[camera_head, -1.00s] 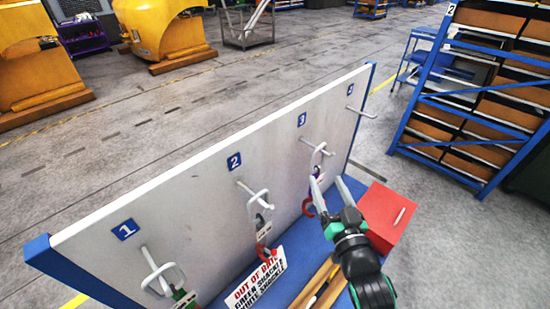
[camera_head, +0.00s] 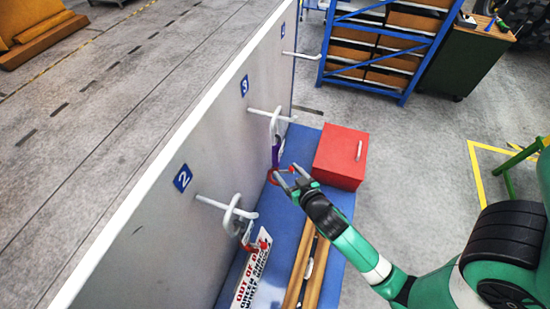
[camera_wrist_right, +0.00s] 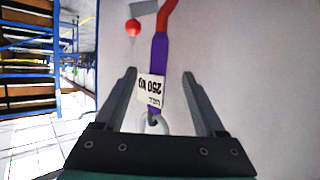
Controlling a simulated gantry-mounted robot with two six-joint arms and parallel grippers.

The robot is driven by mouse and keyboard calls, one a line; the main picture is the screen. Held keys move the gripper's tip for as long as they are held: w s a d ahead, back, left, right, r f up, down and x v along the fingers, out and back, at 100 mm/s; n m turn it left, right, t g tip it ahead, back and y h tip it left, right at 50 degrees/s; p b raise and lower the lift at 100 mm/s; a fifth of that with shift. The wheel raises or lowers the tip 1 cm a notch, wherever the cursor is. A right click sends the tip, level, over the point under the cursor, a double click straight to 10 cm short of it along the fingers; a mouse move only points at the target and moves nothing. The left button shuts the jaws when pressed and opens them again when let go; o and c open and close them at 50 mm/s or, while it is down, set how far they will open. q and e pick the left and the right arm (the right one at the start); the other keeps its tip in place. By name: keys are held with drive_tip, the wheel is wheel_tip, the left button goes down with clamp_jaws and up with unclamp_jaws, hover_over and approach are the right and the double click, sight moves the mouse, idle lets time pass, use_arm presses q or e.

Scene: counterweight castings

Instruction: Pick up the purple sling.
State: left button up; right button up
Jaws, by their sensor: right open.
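The purple sling (camera_head: 275,156) hangs from the hook (camera_head: 271,115) beside label 3 on the white board, with a red shackle (camera_head: 272,177) at its lower end. My right gripper (camera_head: 286,172) is open and close to the sling's lower part in the head view. In the right wrist view the purple sling (camera_wrist_right: 160,60) lies between my spread fingers (camera_wrist_right: 158,80), with a gap on both sides. A white tag (camera_wrist_right: 152,90) reading 250 KG, upside down, covers part of it, and a pale ring (camera_wrist_right: 153,124) shows near the gripper's base. My left gripper is out of view.
The hook (camera_head: 301,53) at the far end is empty. A red box (camera_head: 340,157), a printed sign (camera_head: 250,272) and wooden bars (camera_head: 303,270) occupy the blue shelf below.

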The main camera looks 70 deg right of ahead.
sight(276, 159)
drive_tip(key=shift+x, duration=4.95)
drive_tip(key=shift+s+f, duration=0.15)
clamp_jaws()
